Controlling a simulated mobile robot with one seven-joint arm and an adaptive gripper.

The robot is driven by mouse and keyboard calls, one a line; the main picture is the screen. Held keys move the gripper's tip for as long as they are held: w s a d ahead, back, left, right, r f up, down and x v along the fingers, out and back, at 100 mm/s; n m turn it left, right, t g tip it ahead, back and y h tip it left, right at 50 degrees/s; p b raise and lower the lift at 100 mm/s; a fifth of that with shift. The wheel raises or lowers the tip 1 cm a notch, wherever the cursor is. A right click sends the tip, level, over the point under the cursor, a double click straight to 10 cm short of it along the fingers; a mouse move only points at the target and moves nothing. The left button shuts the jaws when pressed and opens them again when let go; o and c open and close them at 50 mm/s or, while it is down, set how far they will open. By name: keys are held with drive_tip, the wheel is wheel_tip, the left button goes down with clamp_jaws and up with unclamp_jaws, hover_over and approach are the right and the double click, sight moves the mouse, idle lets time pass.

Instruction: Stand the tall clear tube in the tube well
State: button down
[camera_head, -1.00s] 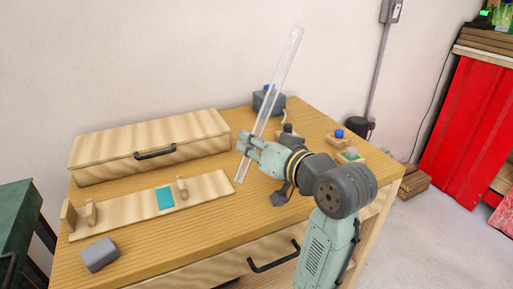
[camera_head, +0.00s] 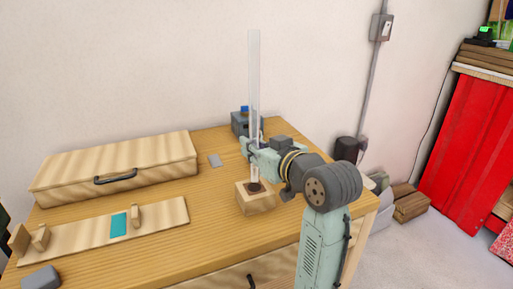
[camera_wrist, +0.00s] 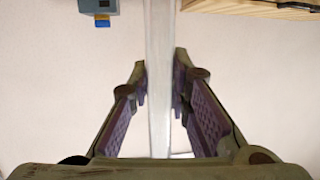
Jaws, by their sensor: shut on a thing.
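The tall clear tube (camera_head: 254,80) stands upright in the head view. My gripper (camera_head: 251,149) is shut on it at its lower part. In the wrist view the tube (camera_wrist: 160,60) runs between the two purple-padded fingers of my gripper (camera_wrist: 161,88). The tube well, a small wooden block (camera_head: 257,204) with a dark round hole in its top, sits on the table right below. The tube's lower end meets the hole in the picture. I cannot tell whether it is inside the hole or just above it.
A long wooden box (camera_head: 115,168) lies at the back left of the wooden table (camera_head: 205,228). A wooden rack with a teal patch (camera_head: 118,225) lies in front of it. A grey box with a blue top (camera_head: 240,122) stands behind my gripper. The table between rack and well is clear.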

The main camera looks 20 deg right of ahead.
sight(257, 173)
drive_tip(key=shift+f+b, duration=2.4)
drive_tip(key=shift+f, duration=0.45)
drive_tip(key=shift+f+b, duration=0.3)
drive_tip(key=shift+f, duration=0.4)
drive_tip(key=c, duration=1.8)
unclamp_jaws()
drive_tip(key=shift+s+r, duration=0.1)
drive_tip(key=p+v, duration=0.3)
drive_tip(key=v, duration=0.7)
drive_tip(key=shift+s, duration=0.4)
